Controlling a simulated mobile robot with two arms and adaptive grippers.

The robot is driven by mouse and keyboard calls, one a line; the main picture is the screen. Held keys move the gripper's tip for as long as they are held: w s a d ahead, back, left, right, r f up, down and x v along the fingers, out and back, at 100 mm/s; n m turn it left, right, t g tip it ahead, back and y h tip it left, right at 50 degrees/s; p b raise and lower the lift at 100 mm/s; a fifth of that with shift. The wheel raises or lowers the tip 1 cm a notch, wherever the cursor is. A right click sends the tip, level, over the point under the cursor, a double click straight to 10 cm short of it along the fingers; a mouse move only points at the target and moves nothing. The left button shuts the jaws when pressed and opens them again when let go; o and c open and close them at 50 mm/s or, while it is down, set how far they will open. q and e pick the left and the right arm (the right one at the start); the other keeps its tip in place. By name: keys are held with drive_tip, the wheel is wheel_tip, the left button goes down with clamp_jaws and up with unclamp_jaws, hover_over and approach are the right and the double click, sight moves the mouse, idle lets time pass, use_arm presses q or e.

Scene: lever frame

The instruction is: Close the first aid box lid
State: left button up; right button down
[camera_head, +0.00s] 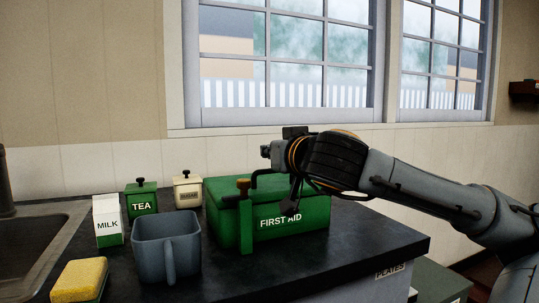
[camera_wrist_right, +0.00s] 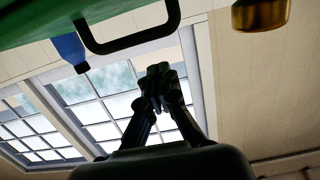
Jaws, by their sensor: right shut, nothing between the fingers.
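The green first aid box (camera_head: 310,222) stands on the dark counter with its white lettering facing me. Its green lid (camera_head: 222,187) lies roughly flat over the top; I cannot tell whether it is fully shut. A green upright piece (camera_head: 246,228) with a copper-coloured knob (camera_head: 243,183) stands at its front. My right gripper (camera_head: 290,207) is shut and empty, in front of the lid's right part; contact is unclear. In the right wrist view the shut fingers (camera_wrist_right: 158,76) are below a green surface (camera_wrist_right: 45,18) with a black handle (camera_wrist_right: 128,45). My left gripper is not in view.
A grey-blue jug (camera_head: 150,247) stands left of the box. A sponge (camera_head: 80,280) lies near the sink (camera_head: 35,235). The counter's front right is clear.

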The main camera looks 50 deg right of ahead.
drive_tip(key=shift+r, duration=0.5)
drive_tip(key=shift+s+a, duration=0.1)
drive_tip(key=shift+s, duration=0.1)
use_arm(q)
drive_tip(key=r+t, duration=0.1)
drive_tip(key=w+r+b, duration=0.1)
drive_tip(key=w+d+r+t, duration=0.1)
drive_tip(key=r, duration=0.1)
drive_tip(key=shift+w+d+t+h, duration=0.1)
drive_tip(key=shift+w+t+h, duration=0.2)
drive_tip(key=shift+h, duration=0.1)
use_arm(e)
drive_tip(key=s+a+f, duration=0.1)
drive_tip(key=s+a, duration=0.3)
drive_tip(key=s, duration=0.4)
drive_tip(key=shift+a+f, duration=0.2)
drive_tip(key=shift+f, duration=0.05)
drive_tip(key=shift+s, duration=0.1)
